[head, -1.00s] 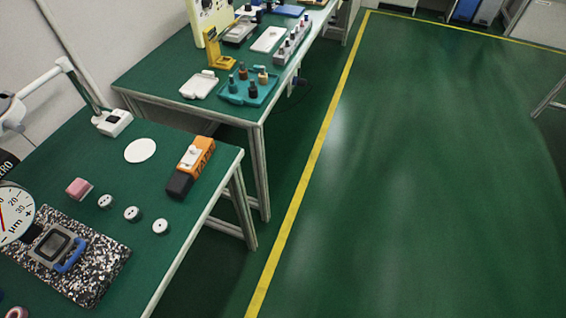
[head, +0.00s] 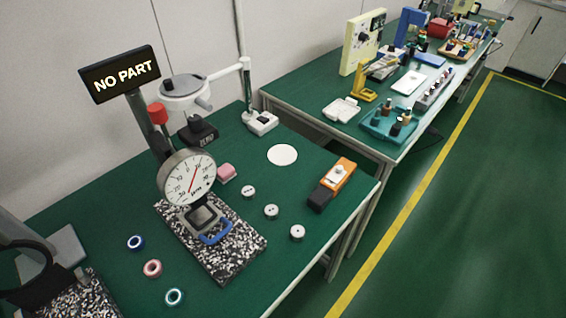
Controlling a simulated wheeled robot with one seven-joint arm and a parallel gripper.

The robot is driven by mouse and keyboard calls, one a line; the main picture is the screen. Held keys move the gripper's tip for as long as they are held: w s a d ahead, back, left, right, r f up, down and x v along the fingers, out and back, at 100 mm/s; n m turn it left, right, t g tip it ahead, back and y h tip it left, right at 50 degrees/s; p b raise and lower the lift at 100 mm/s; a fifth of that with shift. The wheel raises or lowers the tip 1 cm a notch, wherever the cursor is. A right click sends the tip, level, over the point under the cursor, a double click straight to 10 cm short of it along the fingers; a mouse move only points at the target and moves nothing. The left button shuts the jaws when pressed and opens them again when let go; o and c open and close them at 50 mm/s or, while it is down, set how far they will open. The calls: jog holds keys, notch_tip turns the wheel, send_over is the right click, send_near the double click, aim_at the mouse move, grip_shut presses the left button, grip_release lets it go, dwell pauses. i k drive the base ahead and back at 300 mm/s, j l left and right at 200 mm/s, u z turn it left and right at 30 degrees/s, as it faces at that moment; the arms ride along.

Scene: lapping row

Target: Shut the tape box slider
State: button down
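An orange and black box (head: 334,184) lies on the near green bench, close to its right edge, with a white piece on its top. It looks the most like the tape box, but I cannot be sure. Its black end points toward the front left. At this size I cannot tell how far any slider on it is open. My gripper is not in view.
Left of the box are a white disc (head: 282,155), small white cylinders (head: 271,211), a pink block (head: 227,172) and a dial gauge (head: 187,178) on a speckled plate (head: 226,262). Coloured rings (head: 152,268) lie front left. Green floor (head: 480,230) is clear at right.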

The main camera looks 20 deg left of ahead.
aim_at(335, 176)
jog(key=i+l+u, duration=0.4)
jog(key=l+u, duration=0.25)
jog(key=i+l+u, duration=0.15)
jog(key=u, duration=0.15)
jog(key=i+l+u, duration=0.1)
jog(key=l+u, duration=0.25)
jog(key=l, duration=0.15)
jog(key=i+l+u, duration=0.1)
jog(key=l, duration=1.1)
jog(key=i+l+u, duration=0.15)
jog(key=l, duration=1.05)
jog(key=i+l+u, duration=0.1)
jog(key=l, duration=1.1)
